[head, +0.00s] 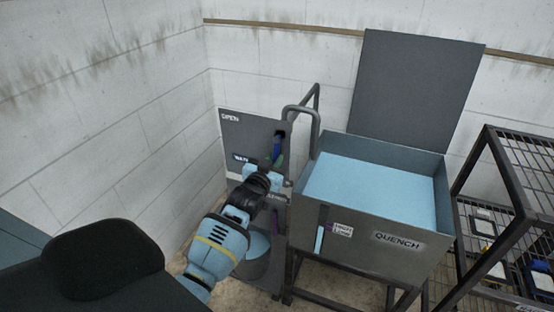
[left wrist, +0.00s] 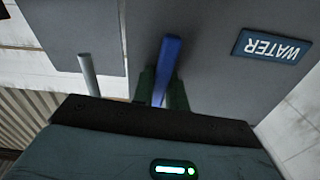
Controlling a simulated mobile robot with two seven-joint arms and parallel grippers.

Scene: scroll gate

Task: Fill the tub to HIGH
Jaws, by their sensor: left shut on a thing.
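The tub (head: 348,240) is a grey open box marked QUENCH, with light blue water (head: 370,190) in it. A narrow light blue sight strip (head: 319,238) shows on its front, beside a small label too small to read surely. A grey panel (head: 258,130) stands left of the tub, with a WATER label (left wrist: 272,46). A blue lever (left wrist: 168,62) sticks out from the panel and also shows in the head view (head: 277,147). My left gripper (head: 279,161) is shut on the lever, its dark green fingers on either side in the left wrist view (left wrist: 162,90). My right gripper is out of view.
The tub's lid (head: 415,90) stands raised behind it. A bent grey pipe (head: 316,112) links panel and tub. A dark wire shelf (head: 515,190) stands close on the right. White walls close the corner.

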